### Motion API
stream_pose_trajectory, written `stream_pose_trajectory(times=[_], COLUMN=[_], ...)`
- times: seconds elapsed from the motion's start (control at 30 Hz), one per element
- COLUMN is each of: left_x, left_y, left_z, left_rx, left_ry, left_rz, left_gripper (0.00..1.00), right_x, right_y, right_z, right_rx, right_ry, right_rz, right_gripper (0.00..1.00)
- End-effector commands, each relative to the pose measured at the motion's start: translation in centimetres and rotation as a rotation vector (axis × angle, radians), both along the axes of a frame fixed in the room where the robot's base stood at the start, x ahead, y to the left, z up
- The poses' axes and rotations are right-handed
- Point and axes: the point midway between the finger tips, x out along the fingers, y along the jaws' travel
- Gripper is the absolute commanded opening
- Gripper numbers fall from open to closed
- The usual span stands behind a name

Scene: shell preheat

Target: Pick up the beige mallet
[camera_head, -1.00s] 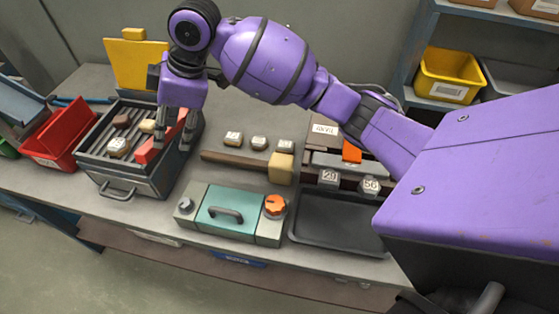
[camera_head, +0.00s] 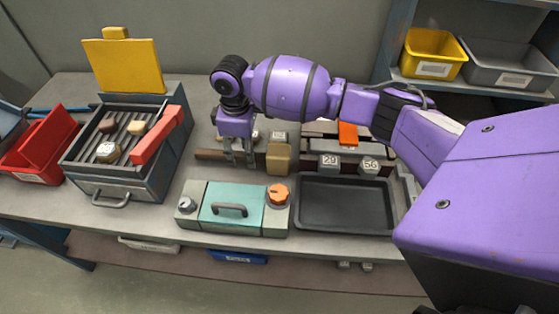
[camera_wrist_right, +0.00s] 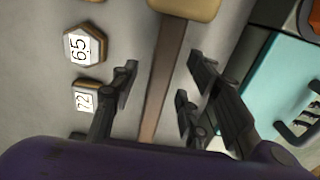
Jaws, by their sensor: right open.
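The beige mallet has a block head (camera_head: 279,157) and a long brown handle (camera_head: 208,154) lying on the bench behind the teal-lidded box. In the right wrist view the handle (camera_wrist_right: 166,75) runs between my open fingers, and part of the beige head (camera_wrist_right: 185,8) shows at the top edge. My right gripper (camera_head: 240,160) points down over the handle, left of the head. It is open and empty; its fingertips (camera_wrist_right: 162,75) stand on either side of the handle. I cannot tell whether they touch it. My left gripper is not in view.
The teal-lidded box (camera_head: 230,208) with an orange knob stands just in front. Hex weights (camera_wrist_right: 84,46) lie behind the handle. A black tray (camera_head: 345,205) is at right. A grill box (camera_head: 118,185) with a red bar (camera_head: 157,135) stands at left, beside a red bin (camera_head: 40,145).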

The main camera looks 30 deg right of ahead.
Motion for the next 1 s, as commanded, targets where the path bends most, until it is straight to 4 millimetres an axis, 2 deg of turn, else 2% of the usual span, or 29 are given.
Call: stream_pose_trajectory(times=[0.1,0.2,0.47,0.8,1.0], left_x=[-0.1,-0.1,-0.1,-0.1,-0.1], left_y=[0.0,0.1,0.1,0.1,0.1], left_z=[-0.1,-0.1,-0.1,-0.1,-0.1], left_rx=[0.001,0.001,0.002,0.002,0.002], left_ry=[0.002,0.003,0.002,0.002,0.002], left_rz=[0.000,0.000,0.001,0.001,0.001], left_gripper=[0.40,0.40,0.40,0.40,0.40], right_x=[-0.1,-0.1,-0.1,-0.1,0.0], right_y=[-0.1,-0.1,-0.1,-0.1,-0.1], right_z=[-1.9,-2.7,-2.9,-2.9,-2.8], right_rx=[-0.001,-0.001,-0.001,-0.001,-0.001], right_ry=[0.002,0.000,-0.002,-0.002,-0.003], right_rz=[0.000,-0.001,0.000,0.000,0.000], right_gripper=[0.42,0.42,0.42,0.00,0.00])
